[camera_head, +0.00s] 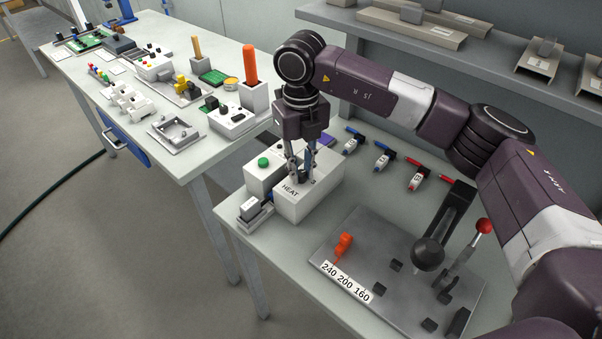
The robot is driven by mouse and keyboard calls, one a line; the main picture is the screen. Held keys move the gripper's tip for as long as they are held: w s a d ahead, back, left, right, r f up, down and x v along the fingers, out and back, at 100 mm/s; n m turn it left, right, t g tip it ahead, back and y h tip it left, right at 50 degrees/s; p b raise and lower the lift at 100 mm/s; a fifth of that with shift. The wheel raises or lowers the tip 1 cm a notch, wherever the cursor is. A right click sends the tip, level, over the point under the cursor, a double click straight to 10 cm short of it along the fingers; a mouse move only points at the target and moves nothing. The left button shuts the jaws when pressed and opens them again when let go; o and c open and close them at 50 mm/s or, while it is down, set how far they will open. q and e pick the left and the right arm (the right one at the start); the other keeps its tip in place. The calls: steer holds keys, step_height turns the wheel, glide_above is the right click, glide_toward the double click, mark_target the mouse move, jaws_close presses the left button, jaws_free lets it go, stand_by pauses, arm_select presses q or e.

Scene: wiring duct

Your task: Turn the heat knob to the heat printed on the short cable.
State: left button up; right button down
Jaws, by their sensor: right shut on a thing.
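The white box labelled HEAT (303,203) stands near the left edge of the near table. My right gripper (302,178) points down at its top and is shut on the heat knob, which the fingers mostly hide; I cannot read its setting. Several cables with white tags lie at the back of this table: blue ones (353,146) (382,160) and red ones (415,180). The print on their tags is too small to read, and I cannot tell which is the short cable. My left gripper is out of view.
A grey plate (400,236) carries a strip reading 240 200 160 (346,282), an orange piece (344,243) and a red-balled lever (467,250). A box with a green button (264,170) adjoins the HEAT box. A cluttered bench (150,85) stands at left.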

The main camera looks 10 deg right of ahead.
mark_target(302, 171)
steer(key=m, duration=0.1)
steer(key=m+b, duration=0.1)
steer(key=m, duration=0.1)
steer(key=shift+w+r+m, duration=0.15)
steer(key=shift+m, duration=0.15)
steer(key=shift+r+m+b, duration=0.1)
steer(key=shift+m+b, duration=0.65)
steer(key=shift+m, duration=1.15)
steer(key=c, duration=2)
jaws_free()
steer(key=shift+o, duration=0.9)
step_height(302, 171, up, 12)
steer(key=shift+d+f, duration=0.1)
steer(key=shift+f, duration=0.1)
